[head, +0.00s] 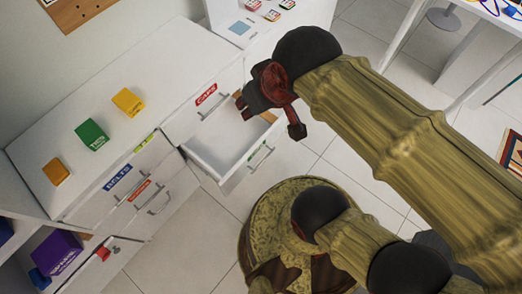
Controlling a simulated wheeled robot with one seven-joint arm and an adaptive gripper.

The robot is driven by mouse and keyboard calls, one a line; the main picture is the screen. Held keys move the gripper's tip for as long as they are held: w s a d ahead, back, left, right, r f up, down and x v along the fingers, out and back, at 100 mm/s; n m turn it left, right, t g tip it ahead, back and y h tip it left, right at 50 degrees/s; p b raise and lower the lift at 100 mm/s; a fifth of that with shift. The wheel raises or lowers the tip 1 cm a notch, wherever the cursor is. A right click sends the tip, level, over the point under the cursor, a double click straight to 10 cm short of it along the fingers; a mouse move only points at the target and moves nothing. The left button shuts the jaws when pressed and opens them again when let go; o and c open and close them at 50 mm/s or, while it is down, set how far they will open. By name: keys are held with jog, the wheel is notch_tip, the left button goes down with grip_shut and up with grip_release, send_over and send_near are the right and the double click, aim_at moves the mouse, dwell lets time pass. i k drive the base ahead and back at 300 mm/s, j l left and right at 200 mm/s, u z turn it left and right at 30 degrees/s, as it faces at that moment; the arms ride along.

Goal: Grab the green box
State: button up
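The green box (92,135) stands on the white top of the wardrobe's drawer unit, at the left. It sits between a yellow box (128,102) and an orange box (56,171), apart from both. My gripper (268,116) is right of the green box, over the open drawer area, well away from the box. My arm reaches in from the right.
A purple box (57,253) and a small blue box (40,278) are at lower left. The unit's top is clear around the boxes.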

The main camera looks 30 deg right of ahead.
aim_at(94, 137)
jog(key=j, duration=2.75)
jog(key=i+j, duration=0.35)
jog(key=j+z, duration=0.05)
jog(key=j, duration=0.05)
